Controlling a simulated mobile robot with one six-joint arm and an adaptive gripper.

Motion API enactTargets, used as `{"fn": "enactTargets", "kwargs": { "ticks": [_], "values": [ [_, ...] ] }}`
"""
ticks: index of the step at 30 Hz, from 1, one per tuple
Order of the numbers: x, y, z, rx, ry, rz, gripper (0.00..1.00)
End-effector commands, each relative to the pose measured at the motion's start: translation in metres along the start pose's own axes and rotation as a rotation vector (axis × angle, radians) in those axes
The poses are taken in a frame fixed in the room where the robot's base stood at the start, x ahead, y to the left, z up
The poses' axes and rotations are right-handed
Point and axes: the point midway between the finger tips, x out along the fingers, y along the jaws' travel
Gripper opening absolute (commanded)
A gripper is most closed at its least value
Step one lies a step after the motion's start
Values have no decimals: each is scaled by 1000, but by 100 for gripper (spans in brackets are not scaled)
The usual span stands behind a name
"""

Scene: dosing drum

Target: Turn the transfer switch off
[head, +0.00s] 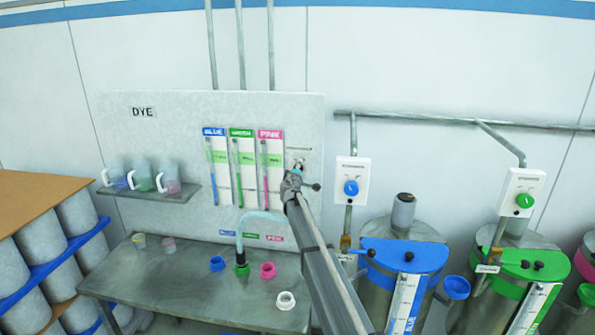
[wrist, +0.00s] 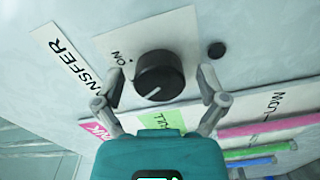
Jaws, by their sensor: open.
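The transfer switch is a round black knob (wrist: 158,72) with a white pointer line, on a pale plate marked ON. In the wrist view the pointer line lies at the knob's lower edge, slanting down-left, away from the dot near ON. A TRANSFER label (wrist: 75,62) is beside the plate. My gripper (wrist: 163,78) is open, with one finger on each side of the knob. I cannot tell whether either finger touches it. In the head view my gripper (head: 293,182) is at the right of the dye panel, largely hiding the switch.
Blue, green and pink dye gauges (head: 239,170) are just left of my gripper. A shelf with jugs (head: 150,192) and a bench (head: 125,275) with caps are at the left. Blue (head: 408,257) and green (head: 520,265) drums stand at the right. A dark round spot (wrist: 216,50) is near the knob.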

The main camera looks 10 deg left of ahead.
Motion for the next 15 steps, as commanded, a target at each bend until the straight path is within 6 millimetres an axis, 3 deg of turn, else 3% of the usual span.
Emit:
{"fn": "enactTargets", "kwargs": {
  "ticks": [15],
  "values": [
    [-9, 0, 0, 1, 0, 0, 93]
  ]
}}
